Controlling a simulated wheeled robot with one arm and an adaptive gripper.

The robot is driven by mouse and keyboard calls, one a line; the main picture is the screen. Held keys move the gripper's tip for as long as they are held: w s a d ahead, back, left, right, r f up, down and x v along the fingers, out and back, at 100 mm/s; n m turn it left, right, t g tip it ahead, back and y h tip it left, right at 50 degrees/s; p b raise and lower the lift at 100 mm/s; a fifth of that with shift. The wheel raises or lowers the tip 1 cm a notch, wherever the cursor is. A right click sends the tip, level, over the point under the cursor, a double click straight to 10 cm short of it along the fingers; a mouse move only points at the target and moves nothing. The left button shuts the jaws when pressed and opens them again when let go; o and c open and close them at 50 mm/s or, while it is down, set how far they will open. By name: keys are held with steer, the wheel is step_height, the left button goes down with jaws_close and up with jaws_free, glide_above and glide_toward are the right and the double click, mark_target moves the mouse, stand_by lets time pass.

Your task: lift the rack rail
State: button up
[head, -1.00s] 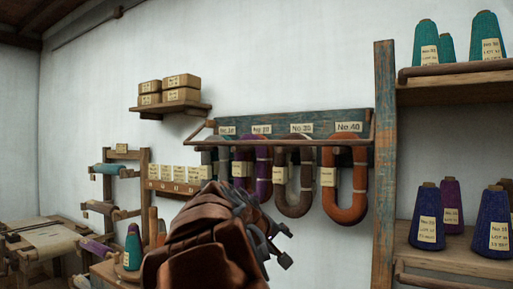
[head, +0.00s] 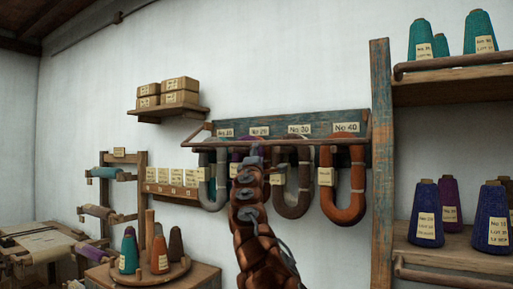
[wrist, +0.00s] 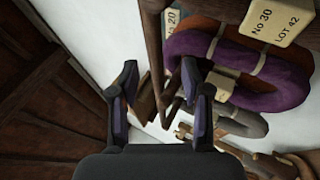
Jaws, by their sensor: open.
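The rack rail (head: 312,143) is a thin brown wooden bar across the front of the blue yarn rack (head: 290,122), in front of the hanging hanks. In the head view my gripper (head: 248,160) is raised in front of the No 20 hank, near the rail, and my arm hides part of that hank. In the wrist view my gripper (wrist: 160,74) is open and empty, its two fingers apart. A brown bar that looks like the rail (wrist: 156,55) shows beyond and between the fingertips. I cannot tell whether they touch it.
A purple hank (wrist: 245,75) hangs close to the right finger in the wrist view. Grey, brown and orange hanks (head: 342,190) hang along the rack. A wooden post (head: 381,180) and cone shelves stand right. A round cone stand (head: 150,276) is lower left.

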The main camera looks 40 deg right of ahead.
steer(key=w+d+r+p, duration=0.1)
steer(key=p, duration=0.1)
steer(key=w+d+r+n+t+p, duration=0.1)
steer(key=w+p, duration=0.1)
steer(key=w+d+r+n+t+y+p, duration=0.1)
steer(key=r+p, duration=0.1)
steer(key=p, duration=0.1)
steer(key=shift+w+d, duration=0.2)
steer(key=shift+d, duration=0.1)
steer(key=shift+w+d+p, duration=0.35)
steer(key=shift+d+p, duration=0.05)
steer(key=shift+p, duration=0.05)
stand_by(0.3)
jaws_close()
stand_by(0.5)
